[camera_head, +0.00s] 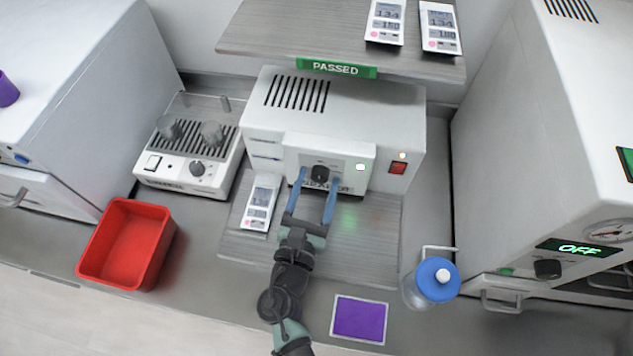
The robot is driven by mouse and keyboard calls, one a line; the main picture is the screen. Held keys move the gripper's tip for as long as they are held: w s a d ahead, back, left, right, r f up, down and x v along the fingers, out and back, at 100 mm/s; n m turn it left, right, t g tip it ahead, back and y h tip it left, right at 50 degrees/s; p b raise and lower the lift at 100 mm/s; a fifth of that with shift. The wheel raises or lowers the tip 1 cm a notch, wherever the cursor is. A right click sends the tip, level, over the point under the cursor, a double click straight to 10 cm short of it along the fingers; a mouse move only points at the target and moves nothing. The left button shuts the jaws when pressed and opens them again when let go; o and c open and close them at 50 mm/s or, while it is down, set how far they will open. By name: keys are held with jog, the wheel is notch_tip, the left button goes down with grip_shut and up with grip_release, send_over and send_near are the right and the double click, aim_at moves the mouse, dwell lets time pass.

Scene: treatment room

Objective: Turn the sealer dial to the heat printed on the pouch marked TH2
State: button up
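The white sealer (390,117) stands in the middle of the counter. Its black dial (319,173) is on the front panel; its pointer and scale are too small to read. My gripper (319,176) reaches up to the panel from below. Its two blue fingers are apart, one on each side of the dial, with gaps showing. I cannot tell how deep they reach. One pouch (260,202) lies left of my gripper. Two more, a left pouch (385,22) and a right pouch (439,28), lie on the shelf above. They show "134" and smaller numbers, but I cannot make out TH2.
A green "PASSED" sign (338,68) hangs on the shelf edge (290,35). A red bin (127,245) and a white device (190,150) are left. A blue-lidded jar (433,282) and purple pad (360,319) are front right. A machine reading OFF (580,248) bounds the right.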

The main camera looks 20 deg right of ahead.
grip_shut()
jog(key=shift+f+m+b, duration=0.1)
jog(key=shift+m+b, duration=0.2)
jog(key=shift+m, duration=0.1)
jog(key=m+b, duration=0.2)
jog(key=m, duration=0.1)
jog(key=shift+m+y+b, duration=0.3)
jog(key=shift+m+b, duration=1.1)
jog(key=shift+m, duration=0.9)
jog(key=shift+o, duration=1)
grip_release()
